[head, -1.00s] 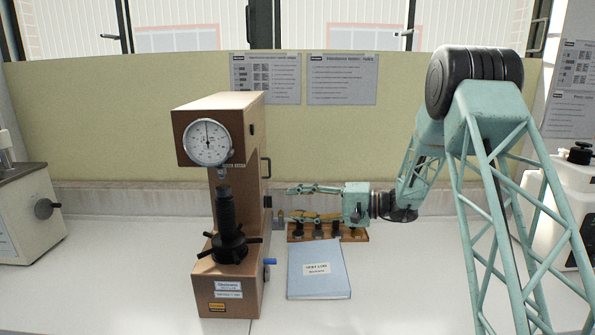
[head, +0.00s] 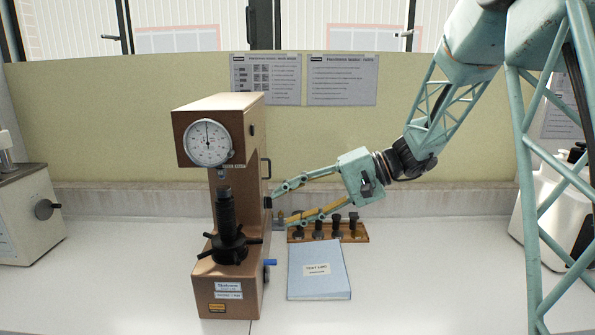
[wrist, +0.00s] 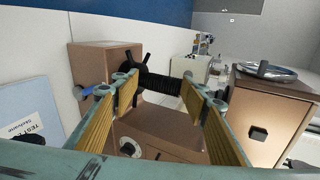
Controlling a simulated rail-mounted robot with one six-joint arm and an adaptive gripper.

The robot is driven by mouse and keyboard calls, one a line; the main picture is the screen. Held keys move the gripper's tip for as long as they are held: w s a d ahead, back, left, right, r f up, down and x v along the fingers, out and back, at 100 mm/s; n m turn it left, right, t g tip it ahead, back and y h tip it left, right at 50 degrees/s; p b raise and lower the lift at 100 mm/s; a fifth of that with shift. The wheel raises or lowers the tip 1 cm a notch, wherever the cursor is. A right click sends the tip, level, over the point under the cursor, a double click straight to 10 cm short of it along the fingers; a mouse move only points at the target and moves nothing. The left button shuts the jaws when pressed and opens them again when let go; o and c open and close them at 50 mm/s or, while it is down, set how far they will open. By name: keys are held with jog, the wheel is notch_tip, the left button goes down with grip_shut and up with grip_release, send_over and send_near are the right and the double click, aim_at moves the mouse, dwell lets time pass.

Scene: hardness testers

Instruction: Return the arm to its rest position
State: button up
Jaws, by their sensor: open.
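My teal gripper (head: 272,208) is open and empty in the head view, its fingers pointing left and slightly down. The fingertips are close to the right side of the brown hardness tester (head: 236,290); I cannot tell if they touch it. In the wrist view the open fingers (wrist: 163,97) with yellow pads frame the tester (wrist: 95,60) and its black handwheel. My arm reaches in from the upper right, with its lattice links bent above the bench.
A wooden rack (head: 364,234) with several dark pieces stands below the gripper. A light blue test log (head: 318,270) lies in front of it. Another tester (head: 28,215) is at the left edge. A white container (head: 560,205) stands at right.

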jog(key=s+d+r+h, duration=0.2)
jog(key=s, duration=0.6)
jog(key=s+d+r+n+h, duration=0.1)
jog(key=s+d+h, duration=0.15)
jog(key=s, duration=0.65)
jog(key=s+d+r+h, duration=0.2)
jog(key=s+d, duration=0.1)
jog(key=s, duration=0.5)
jog(key=s+d+t+h, duration=0.1)
jog(key=s+d+h, duration=0.2)
jog(key=s+d, duration=0.5)
jog(key=s+d+f+t+h, duration=0.1)
jog(key=s+d+t+h, duration=0.1)
jog(key=s+d, duration=0.5)
jog(key=shift+s+d+h, duration=0.35)
jog(key=shift+s+h, duration=0.4)
jog(key=shift+s, duration=1.9)
jog(key=shift+a+f, duration=0.1)
